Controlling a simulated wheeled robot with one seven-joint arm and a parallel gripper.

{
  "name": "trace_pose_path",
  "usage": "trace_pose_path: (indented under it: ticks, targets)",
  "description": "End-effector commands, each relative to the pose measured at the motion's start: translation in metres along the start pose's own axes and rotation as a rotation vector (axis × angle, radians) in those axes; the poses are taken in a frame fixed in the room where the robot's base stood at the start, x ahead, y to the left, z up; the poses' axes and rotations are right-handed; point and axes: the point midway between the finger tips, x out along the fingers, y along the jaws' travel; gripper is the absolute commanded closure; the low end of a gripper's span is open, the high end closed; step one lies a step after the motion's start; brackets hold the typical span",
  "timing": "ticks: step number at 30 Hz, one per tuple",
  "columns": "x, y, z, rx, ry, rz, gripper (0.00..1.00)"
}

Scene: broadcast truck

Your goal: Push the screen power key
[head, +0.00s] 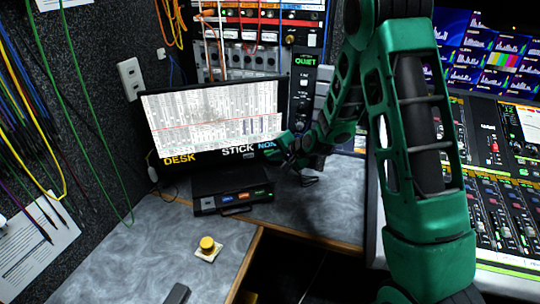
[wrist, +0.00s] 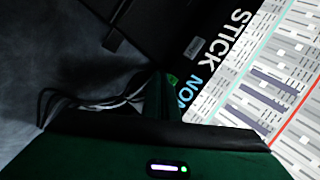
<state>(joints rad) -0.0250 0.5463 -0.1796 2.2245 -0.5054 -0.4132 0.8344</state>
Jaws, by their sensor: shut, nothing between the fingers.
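The screen (head: 209,115) stands on the desk, lit with a grey-and-white page crossed by a red line. In the wrist view its lit panel (wrist: 290,75) and black lower bezel with lettering fill the right side. My gripper (head: 270,154) is shut and empty at the bezel's lower right, covering part of the lettering. I cannot tell whether this mark is the power key, or whether the fingertips touch the bezel.
A black box with coloured buttons (head: 236,197) sits before the screen. A mixing console (head: 507,190) is at right, and a rack with cables (head: 240,45) behind. Loose cables hang at left. The desk's left part is mostly clear.

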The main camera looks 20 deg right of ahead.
Motion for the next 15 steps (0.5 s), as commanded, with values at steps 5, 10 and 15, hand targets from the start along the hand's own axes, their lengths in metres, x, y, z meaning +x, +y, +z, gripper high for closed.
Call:
trace_pose_path:
  ticks: [5,10,15]
  targets:
    - [0.0013,-0.0008,-0.001,0.0,0.0,0.0,1.0]
    - [0.0026,-0.0018,-0.002,0.0,0.0,0.0,1.0]
    - [0.0038,-0.0027,-0.0029,0.0,0.0,0.0,1.0]
